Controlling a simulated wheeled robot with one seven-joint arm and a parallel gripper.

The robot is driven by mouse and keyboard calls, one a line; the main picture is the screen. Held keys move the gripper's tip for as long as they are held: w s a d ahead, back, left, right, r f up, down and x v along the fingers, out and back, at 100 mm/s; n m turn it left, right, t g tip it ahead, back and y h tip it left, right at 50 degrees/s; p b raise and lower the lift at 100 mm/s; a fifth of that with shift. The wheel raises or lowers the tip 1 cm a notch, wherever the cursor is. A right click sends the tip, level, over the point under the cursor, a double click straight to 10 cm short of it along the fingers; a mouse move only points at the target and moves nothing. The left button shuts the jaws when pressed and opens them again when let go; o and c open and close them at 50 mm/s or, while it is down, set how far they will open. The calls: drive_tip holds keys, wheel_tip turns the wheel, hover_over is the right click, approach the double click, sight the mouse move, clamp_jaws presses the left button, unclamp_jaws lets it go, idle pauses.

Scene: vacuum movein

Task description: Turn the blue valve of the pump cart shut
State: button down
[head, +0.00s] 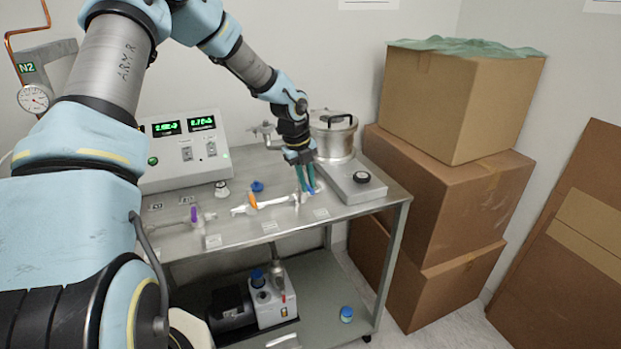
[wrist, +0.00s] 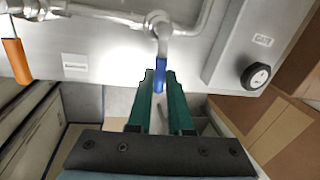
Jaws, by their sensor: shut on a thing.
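The blue valve handle (wrist: 160,74) is on a metal pipe fitting at the right end of the pipework on the pump cart (head: 270,238). In the wrist view it points down toward my gripper, between the green fingertips. My gripper (head: 307,180) is shut on this blue handle, and its teal fingers also show in the wrist view (wrist: 160,92). In the head view the fingers and the arm hide most of the handle. I cannot tell the valve's inner state.
An orange handle (head: 252,201) and a purple handle (head: 194,214) sit left along the pipework. A steel pot (head: 333,136) and a grey box with a black knob (head: 361,178) stand close behind and right. Stacked cardboard boxes (head: 455,190) block the right side.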

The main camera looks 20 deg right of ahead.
drive_tip(key=shift+a+m, duration=0.35)
drive_tip(key=shift+m, duration=0.35)
drive_tip(key=c, duration=0.8)
unclamp_jaws()
drive_tip(key=shift+c, duration=0.2)
drive_tip(key=shift+r, duration=0.1)
wheel_tip(320, 180, up, 10)
drive_tip(key=a+b, duration=0.2)
drive_tip(key=b, duration=0.1)
drive_tip(key=shift+r, duration=0.2)
drive_tip(key=shift+a, duration=0.1)
